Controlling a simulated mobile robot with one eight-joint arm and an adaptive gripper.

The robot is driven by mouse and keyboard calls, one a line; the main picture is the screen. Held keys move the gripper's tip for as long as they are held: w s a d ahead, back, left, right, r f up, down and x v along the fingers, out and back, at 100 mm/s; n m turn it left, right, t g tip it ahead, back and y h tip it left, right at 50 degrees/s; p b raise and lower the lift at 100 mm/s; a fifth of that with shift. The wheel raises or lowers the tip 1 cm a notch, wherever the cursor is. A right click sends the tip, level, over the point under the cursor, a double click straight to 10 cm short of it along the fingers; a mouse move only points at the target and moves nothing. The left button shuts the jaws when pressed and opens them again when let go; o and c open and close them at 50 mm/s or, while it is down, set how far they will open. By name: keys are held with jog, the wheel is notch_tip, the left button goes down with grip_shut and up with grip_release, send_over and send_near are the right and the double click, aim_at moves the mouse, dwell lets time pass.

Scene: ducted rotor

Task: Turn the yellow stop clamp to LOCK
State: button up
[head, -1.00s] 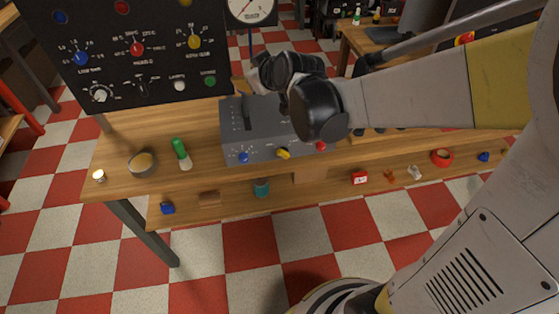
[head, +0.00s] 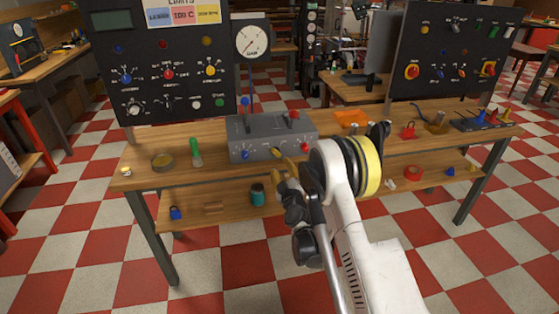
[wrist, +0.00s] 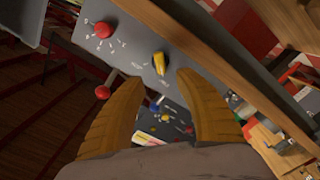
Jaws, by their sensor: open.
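The yellow stop clamp (head: 275,152) is a small lever on the front face of the grey box (head: 240,130). In the wrist view the clamp (wrist: 160,63) lies just beyond my fingertips, tilted slightly, with small white lettering beside it that I cannot read clearly. My gripper (wrist: 157,84) is open with its two tan fingers apart, empty, pointed at that face. No contact with the clamp shows. In the head view my gripper (head: 286,166) is in front of the box, partly hidden by my wrist.
On the same face are a red knob (wrist: 104,29) and a blue knob (head: 245,155). A red ball handle (head: 293,114) is on top of the box. The bench edge (wrist: 215,60) runs close by my right finger in the wrist view. A green-topped bottle (head: 196,153) stands left.

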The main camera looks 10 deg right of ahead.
aim_at(276, 154)
jog(key=w+b, duration=0.2)
jog(key=w, duration=0.7)
jog(key=shift+w+f, duration=0.1)
jog(key=shift+w, duration=0.35)
grip_shut()
